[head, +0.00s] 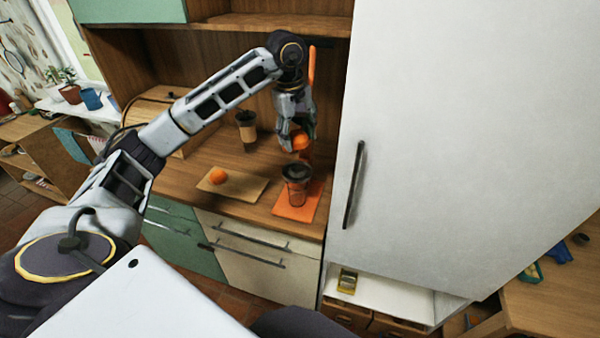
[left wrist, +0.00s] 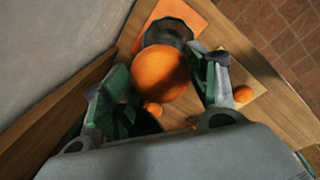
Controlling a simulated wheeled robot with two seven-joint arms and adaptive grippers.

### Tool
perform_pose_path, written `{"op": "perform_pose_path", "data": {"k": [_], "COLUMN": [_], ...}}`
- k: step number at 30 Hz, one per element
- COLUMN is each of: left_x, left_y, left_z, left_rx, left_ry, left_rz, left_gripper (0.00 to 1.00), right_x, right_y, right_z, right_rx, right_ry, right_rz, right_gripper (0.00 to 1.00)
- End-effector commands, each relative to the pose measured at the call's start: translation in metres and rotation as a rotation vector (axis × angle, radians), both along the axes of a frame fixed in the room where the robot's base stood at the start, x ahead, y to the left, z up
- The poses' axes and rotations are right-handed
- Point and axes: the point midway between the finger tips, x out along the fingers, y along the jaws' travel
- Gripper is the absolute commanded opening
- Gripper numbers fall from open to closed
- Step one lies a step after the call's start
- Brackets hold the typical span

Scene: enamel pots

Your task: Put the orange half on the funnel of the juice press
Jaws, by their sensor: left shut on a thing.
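My left gripper (head: 298,138) is shut on the orange half (head: 299,141) and holds it in the air, just above the juice press (head: 297,183). In the left wrist view the orange half (left wrist: 160,76) sits between the two fingers (left wrist: 160,95). The press is dark with an orange-red body and stands upright on an orange mat (head: 283,211). In the left wrist view the press's dark round top (left wrist: 167,31) shows past the orange half, which partly covers it. The orange half appears apart from the press. My right gripper is not in view.
Another orange piece (head: 218,176) lies on a wooden board (head: 243,186) left of the mat. A dark-and-tan cup (head: 247,128) stands behind. A tall white fridge (head: 440,130) closes off the right side. A shelf (head: 265,24) is above the counter.

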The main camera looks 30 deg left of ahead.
Motion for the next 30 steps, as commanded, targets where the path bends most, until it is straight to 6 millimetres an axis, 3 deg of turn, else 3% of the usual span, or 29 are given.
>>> {"op": "perform_pose_path", "data": {"k": [18,30], "left_x": [-0.0049,-0.0049], "left_y": [0.0006,0.0005], "left_z": [-0.0005,-0.0006], "left_rx": [0.0,0.0], "left_ry": [0.0,0.0], "left_rz": [-0.257,-0.271], "left_gripper": [0.35,0.35], "right_x": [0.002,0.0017], "right_y": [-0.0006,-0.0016], "right_z": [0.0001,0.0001], "right_rx": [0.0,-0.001], "right_ry": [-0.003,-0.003], "right_rz": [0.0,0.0], "right_gripper": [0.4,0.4]}}
